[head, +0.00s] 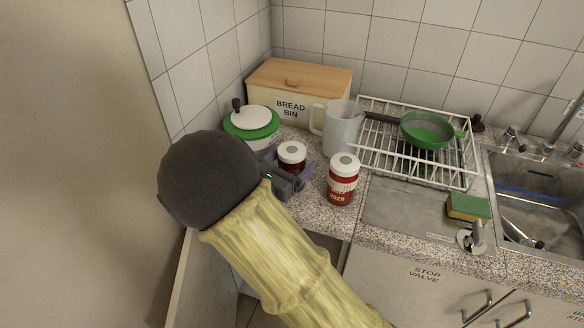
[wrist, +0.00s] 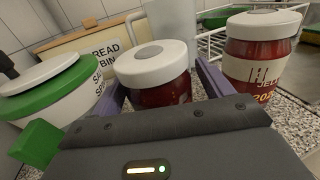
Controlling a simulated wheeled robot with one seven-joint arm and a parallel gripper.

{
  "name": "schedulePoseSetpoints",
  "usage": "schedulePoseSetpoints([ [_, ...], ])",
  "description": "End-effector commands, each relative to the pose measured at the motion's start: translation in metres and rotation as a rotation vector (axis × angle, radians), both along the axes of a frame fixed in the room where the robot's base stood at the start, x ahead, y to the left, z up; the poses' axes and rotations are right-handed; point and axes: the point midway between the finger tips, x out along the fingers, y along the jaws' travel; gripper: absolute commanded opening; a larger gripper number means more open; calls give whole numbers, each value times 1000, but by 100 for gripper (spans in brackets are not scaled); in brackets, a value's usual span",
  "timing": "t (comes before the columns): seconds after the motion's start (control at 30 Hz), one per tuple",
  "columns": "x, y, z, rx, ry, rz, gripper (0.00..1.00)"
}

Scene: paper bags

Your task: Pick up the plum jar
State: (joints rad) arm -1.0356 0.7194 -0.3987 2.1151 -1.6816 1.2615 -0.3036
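Two red jars with white lids stand on the granite counter. One dark red jar (head: 291,157) is between my fingers, and it also shows in the middle of the wrist view (wrist: 158,72). Its label is hidden, so I cannot read whether it says plum. The other jar (head: 342,183) stands to its right, with a pale label reading partly "JEL" and "2026" in the wrist view (wrist: 258,62). My gripper (head: 288,169) is open, its purple fingers on either side of the first jar, with small gaps showing in the wrist view. The jar's lower part is hidden.
A white canister with a green-rimmed lid (head: 251,122) stands close on the left. A bread bin (head: 300,92) and a grey-white jug (head: 341,128) are behind. A wire rack (head: 387,150) with a green pan (head: 428,130), a sponge (head: 468,207) and the sink (head: 530,190) are to the right.

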Motion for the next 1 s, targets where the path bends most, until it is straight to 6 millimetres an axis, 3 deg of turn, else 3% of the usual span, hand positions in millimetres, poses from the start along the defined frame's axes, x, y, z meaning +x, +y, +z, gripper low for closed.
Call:
schedulePoseSetpoints([
  [0.03, 0, 1, 0, 0, 0, 2, 68],
  [0.3, 0, 2, 1, 0, -3, 4, 19],
  [0.67, 0, 2, 10, 3, -5, 4, 19],
  [1.0, 0, 2, 68, 5, -6, 4, 19],
])
